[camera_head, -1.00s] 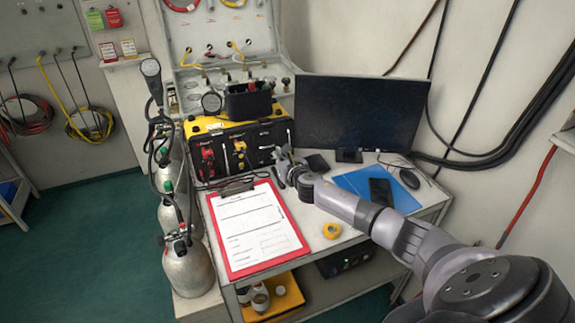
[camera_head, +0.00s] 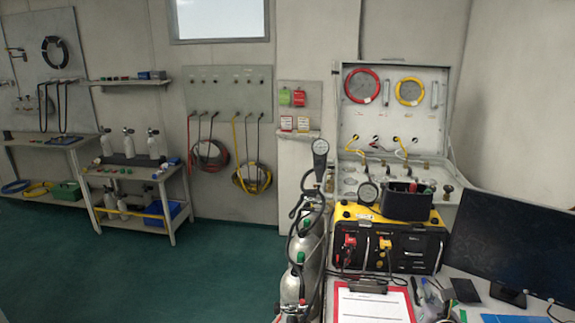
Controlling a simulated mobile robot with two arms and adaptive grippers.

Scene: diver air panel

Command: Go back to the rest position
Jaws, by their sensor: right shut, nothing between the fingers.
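My right gripper (camera_head: 432,293) shows only small and partly at the bottom edge, just right of the clipboard, in front of the yellow and black air panel (camera_head: 412,246). Its fingers look closed with nothing held, and the rest of it is cut off by the frame. The panel has red and yellow fittings on its front and an open black box (camera_head: 406,202) on top. The clipboard (camera_head: 372,304) with a white sheet lies in front of the panel. My left gripper is out of view.
A monitor (camera_head: 518,250) stands right of the panel. Gas cylinders (camera_head: 303,262) with a gauge and hoses stand left of it. An open case (camera_head: 391,110) with red and yellow hoses is behind. Shelves (camera_head: 138,172) stand far left. The green floor (camera_head: 170,275) is clear.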

